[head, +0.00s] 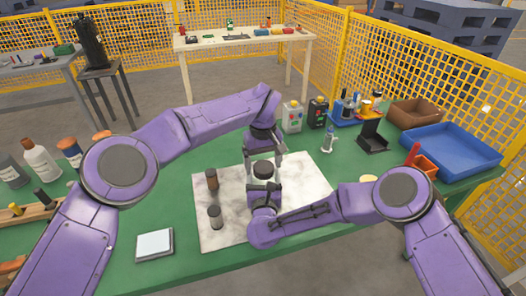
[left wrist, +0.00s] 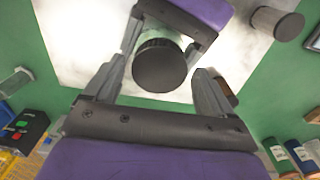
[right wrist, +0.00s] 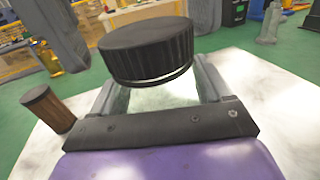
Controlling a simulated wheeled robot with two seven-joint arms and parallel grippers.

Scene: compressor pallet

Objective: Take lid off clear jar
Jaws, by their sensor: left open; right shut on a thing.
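The clear jar (right wrist: 150,96) stands upright on the pale marbled mat (head: 309,180), with its ribbed black lid (head: 264,170) on top. The lid fills the middle of the left wrist view (left wrist: 160,66) and right wrist view (right wrist: 147,48). A thin pale line shows under the lid's rim. My right gripper (head: 263,190) is shut on the jar's body, a finger on each side below the lid. My left gripper (head: 265,160) is open and points down over the lid. Its fingers (left wrist: 158,78) are on both sides of the lid, with gaps visible.
A brown jar (head: 211,179) and a grey jar with a dark lid (head: 215,217) stand left on the mat. A white square pad (head: 154,244) lies at the front. Bottles (head: 41,161) stand far left.

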